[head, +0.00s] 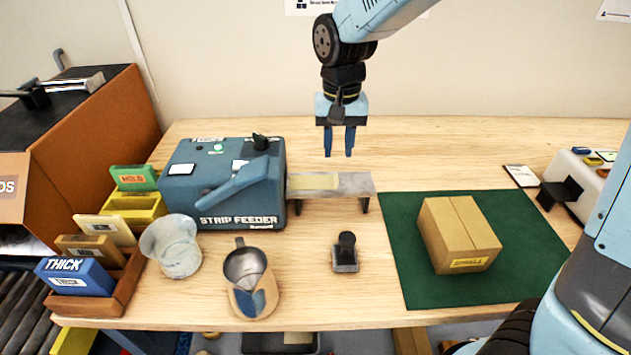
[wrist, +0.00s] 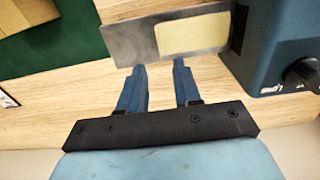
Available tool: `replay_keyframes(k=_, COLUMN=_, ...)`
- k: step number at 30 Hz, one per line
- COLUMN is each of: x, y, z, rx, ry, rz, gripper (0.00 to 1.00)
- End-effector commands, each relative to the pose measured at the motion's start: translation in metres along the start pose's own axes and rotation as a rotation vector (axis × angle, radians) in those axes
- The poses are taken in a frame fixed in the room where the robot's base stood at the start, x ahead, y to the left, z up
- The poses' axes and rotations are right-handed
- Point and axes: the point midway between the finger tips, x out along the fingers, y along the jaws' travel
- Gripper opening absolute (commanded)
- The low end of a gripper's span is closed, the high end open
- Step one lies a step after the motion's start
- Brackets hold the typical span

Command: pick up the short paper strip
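A short pale-yellow paper strip (head: 314,182) lies flat on the grey metal outfeed plate (head: 356,183) of the blue strip feeder (head: 228,190). It shows in the wrist view too (wrist: 192,35), on the plate (wrist: 130,43) and close to the feeder body (wrist: 280,45). My gripper (head: 340,155) hangs fingers down above and behind the plate. Its two blue fingers are apart with nothing between them. In the wrist view the fingertips (wrist: 156,66) are just short of the plate's edge, and the strip is beyond them, slightly to the right.
A green mat (head: 400,230) with a cardboard carton (head: 459,234) is on the right. The table behind the plate is clear.

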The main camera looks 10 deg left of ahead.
Motion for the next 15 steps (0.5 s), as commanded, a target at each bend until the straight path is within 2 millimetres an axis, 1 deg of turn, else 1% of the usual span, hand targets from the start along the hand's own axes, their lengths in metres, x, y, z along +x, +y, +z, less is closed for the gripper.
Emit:
replay_keyframes(k=7, x=0.014, y=0.0, z=0.002, rx=0.0, ry=0.0, rz=0.0, gripper=0.33)
replay_keyframes(k=12, x=0.038, y=0.0, z=0.007, rx=-0.002, ry=-0.002, rz=0.002, gripper=0.33)
replay_keyframes(k=15, x=0.05, y=0.0, z=0.006, rx=0.0, ry=-0.001, rz=0.002, gripper=0.33)
